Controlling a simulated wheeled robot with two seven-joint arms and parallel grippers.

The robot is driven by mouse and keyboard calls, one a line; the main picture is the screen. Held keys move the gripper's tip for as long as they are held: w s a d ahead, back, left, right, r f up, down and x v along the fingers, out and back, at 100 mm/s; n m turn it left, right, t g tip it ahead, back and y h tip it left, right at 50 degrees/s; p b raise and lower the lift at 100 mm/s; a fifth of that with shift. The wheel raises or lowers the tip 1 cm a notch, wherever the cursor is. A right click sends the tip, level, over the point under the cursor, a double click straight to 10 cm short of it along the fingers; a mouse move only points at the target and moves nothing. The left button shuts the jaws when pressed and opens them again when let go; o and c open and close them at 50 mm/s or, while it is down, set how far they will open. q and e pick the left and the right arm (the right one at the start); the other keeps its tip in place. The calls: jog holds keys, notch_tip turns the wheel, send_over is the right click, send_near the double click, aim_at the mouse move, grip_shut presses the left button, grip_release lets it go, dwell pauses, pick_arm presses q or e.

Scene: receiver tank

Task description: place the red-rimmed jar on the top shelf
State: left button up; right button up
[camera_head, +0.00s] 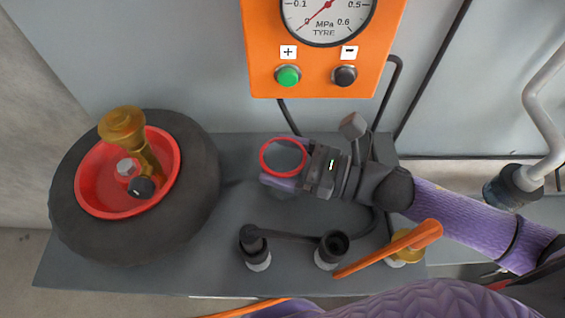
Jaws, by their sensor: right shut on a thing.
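The red-rimmed jar (283,157) is seen from above, over the middle of the grey shelf surface (215,262). Its round red rim and grey inside show; its lower body is mostly hidden. My right gripper (284,174) reaches in from the right and is shut on the jar. I cannot tell whether the jar touches the surface below it. I cannot tell whether this grey surface is the top shelf. My left gripper is not in view.
An orange gauge panel (262,60) is behind. Black fittings (332,249) and an orange lever (400,246) are at the front. The surface between tyre and jar looks clear.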

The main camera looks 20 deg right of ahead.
jog(key=shift+f+p, duration=0.1)
jog(key=shift+p, duration=0.2)
jog(key=o, duration=0.9)
jog(key=shift+f, duration=0.1)
jog(key=shift+d, duration=0.1)
